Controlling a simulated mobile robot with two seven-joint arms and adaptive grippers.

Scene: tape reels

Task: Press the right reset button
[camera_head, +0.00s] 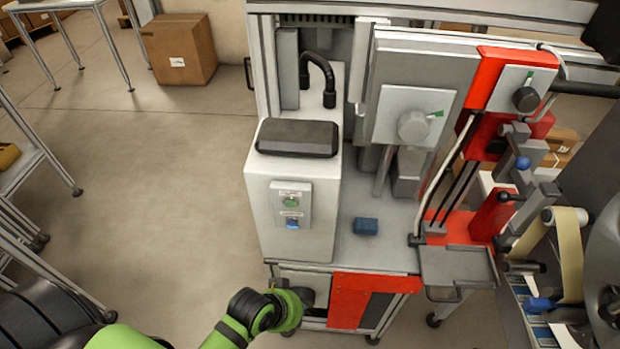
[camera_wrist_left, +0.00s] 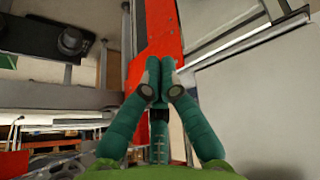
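A small control plate (camera_head: 305,205) sits on the front of a white machine housing. It carries a green button (camera_head: 291,202) and a blue button (camera_head: 292,223), one above the other. The labels are too small to read, so I cannot tell which is the right reset button. My left gripper (camera_head: 303,297) is low in front of the machine, below the plate and apart from both buttons. My right gripper is not in view.
A blue block (camera_head: 366,226) lies on the machine's grey shelf. A grey knob (camera_head: 413,126) and a black knob (camera_head: 526,99) are farther right. Red panels (camera_head: 350,298) front the lower frame. Open floor (camera_head: 150,190) lies left, with a cardboard box (camera_head: 178,48) behind.

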